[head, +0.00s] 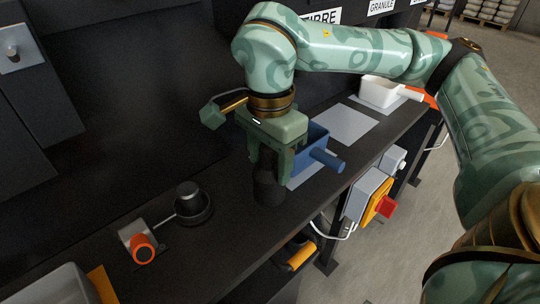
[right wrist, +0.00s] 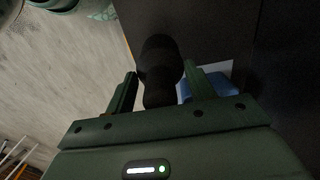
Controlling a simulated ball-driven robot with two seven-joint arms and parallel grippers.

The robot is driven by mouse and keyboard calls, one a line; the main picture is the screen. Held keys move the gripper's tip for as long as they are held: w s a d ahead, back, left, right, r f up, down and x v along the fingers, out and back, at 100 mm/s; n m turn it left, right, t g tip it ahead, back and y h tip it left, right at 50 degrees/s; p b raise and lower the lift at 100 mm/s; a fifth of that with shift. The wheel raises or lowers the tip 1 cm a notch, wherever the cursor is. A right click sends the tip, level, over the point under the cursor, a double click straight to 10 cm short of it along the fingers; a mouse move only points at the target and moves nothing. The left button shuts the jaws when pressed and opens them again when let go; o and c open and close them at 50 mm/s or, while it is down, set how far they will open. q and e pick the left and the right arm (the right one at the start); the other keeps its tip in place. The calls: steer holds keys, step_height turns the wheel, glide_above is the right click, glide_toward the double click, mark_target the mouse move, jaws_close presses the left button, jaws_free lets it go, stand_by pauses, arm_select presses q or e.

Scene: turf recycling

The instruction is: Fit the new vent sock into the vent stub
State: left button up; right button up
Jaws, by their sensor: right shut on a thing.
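My right gripper (head: 269,168) is over the dark bench, pointing down. It is shut on a dark, roughly cylindrical piece, the vent sock (head: 268,190), whose lower end hangs below the fingers. In the right wrist view the sock (right wrist: 160,62) is black with a rounded, wider far end, between the two green fingers. A black round fitting (head: 191,204) with a raised cap stands on the bench to the left of the gripper; I cannot tell whether it is the vent stub. My left gripper is not in view.
A blue scoop (head: 318,155) lies just behind and right of the gripper. A grey block with an orange ring (head: 143,248) sits front left. A red-buttoned switch box (head: 374,199) hangs at the bench's edge.

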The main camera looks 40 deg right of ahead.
arm_select(q)
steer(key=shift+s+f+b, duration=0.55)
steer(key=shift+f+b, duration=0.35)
steer(key=shift+b, duration=0.3)
arm_select(e)
steer(key=shift+f, duration=2.5)
steer(key=o, duration=1.2)
steer(key=shift+c, duration=0.2)
steer(key=shift+r, duration=0.1)
step_height(320, 180, up, 16)
steer(key=p, duration=0.6)
steer(key=shift+r, duration=0.1)
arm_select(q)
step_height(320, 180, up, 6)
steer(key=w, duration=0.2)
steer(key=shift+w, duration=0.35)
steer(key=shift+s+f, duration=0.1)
arm_select(e)
steer(key=shift+s, duration=0.1)
